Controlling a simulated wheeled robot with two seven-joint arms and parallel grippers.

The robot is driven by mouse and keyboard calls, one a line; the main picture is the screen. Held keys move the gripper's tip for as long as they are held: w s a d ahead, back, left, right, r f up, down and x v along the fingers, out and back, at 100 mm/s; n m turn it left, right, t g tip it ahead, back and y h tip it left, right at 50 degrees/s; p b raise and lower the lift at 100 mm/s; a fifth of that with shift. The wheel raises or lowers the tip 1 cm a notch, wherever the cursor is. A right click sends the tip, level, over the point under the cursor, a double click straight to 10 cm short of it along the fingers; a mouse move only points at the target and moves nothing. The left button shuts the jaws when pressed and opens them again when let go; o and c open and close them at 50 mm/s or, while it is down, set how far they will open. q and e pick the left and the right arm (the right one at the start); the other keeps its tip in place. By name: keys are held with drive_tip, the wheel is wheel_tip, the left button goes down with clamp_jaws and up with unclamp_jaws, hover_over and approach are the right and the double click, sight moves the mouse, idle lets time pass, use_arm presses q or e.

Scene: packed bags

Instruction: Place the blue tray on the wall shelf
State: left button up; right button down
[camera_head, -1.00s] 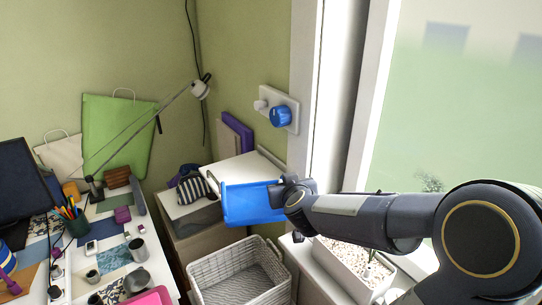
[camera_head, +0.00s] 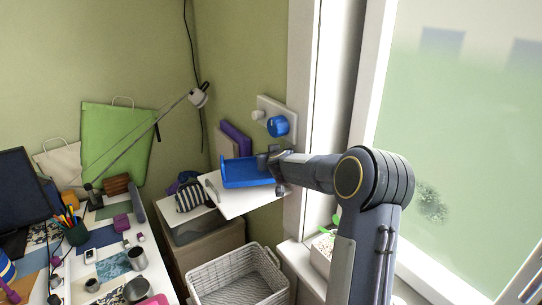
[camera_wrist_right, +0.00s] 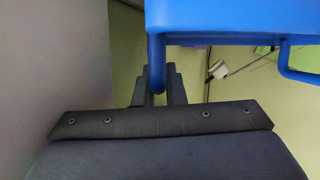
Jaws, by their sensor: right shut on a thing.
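The blue tray (camera_head: 246,173) is level over the white wall shelf (camera_head: 240,204) at the room's corner. I cannot tell whether its underside touches the shelf or is slightly above it. My right gripper (camera_head: 272,161) is at the tray's right end. In the right wrist view, the gripper (camera_wrist_right: 159,88) is shut on the tray's blue handle bar, and the tray (camera_wrist_right: 240,18) fills the top right. Part of the shelf is hidden under the tray. My left gripper is not in view.
Purple panels (camera_head: 236,137) stand behind the tray. A striped bag (camera_head: 191,196) lies left of the shelf. A white basket (camera_head: 238,276) stands below. The window frame (camera_head: 301,120) is close on the right.

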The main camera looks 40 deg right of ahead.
drive_tip(key=shift+w+d+f, duration=0.1)
drive_tip(key=shift+w+d, duration=0.35)
drive_tip(key=shift+w, duration=0.3)
drive_tip(key=shift+s+f+b, duration=0.1)
drive_tip(key=shift+f+b, duration=0.7)
drive_tip(key=shift+b, duration=0.05)
drive_tip(key=shift+s+a+r, duration=0.1)
drive_tip(key=shift+r, duration=0.05)
drive_tip(key=shift+f, duration=0.3)
drive_tip(key=c, duration=1.5)
unclamp_jaws()
